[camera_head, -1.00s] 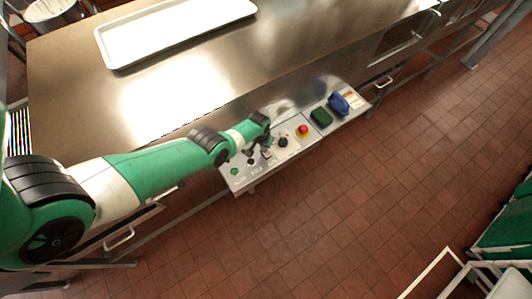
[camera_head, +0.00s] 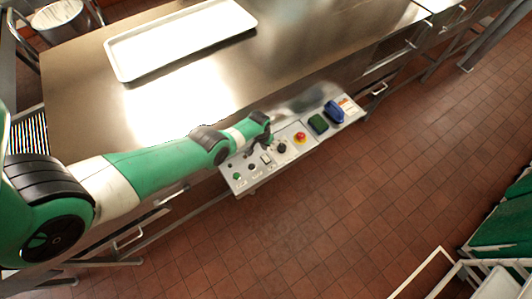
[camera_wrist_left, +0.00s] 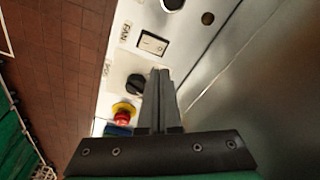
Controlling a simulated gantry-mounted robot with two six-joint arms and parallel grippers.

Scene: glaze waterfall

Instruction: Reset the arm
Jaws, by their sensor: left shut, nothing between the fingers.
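My left arm reaches in from the left in the head view, and my left gripper (camera_head: 262,141) is over the control panel (camera_head: 241,176) on the front of the steel table. In the left wrist view the gripper fingers (camera_wrist_left: 161,72) are closed together and empty. Their tips appear near the black knob (camera_wrist_left: 136,84) and below the white rocker switch (camera_wrist_left: 152,43) labelled FAN. I cannot tell whether they touch the panel. My right gripper is not in view.
The panel also has a red button (camera_head: 300,137), a green button (camera_head: 237,176), a dark green block (camera_head: 318,124) and a blue piece (camera_head: 334,112). A white tray (camera_head: 120,73) lies on the steel table (camera_head: 80,85). The tiled floor (camera_head: 330,215) in front is open.

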